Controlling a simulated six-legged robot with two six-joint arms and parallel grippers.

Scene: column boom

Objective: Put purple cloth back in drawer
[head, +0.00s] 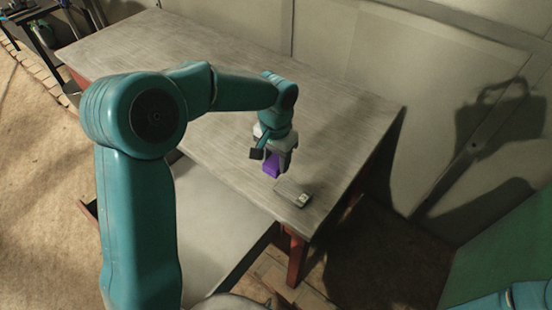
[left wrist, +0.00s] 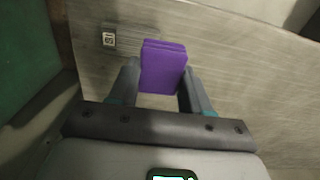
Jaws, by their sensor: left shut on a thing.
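The purple cloth (head: 271,163) is a small folded block held just above the worktable, near its right front corner. It also shows in the left wrist view (left wrist: 163,68), between the two fingers. My left gripper (head: 277,157) points down and is shut on the purple cloth. A pale flat panel (head: 215,215) lies lower, in front of the table and partly behind my left arm; I cannot tell whether it is a drawer. My right gripper is out of view.
A small flat grey item with a pale label (head: 292,193) lies on the worktable (head: 335,130), close to the cloth near the corner. The rest of the tabletop is clear. A wall panel (head: 420,80) stands behind. A green surface (head: 505,240) is at the right.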

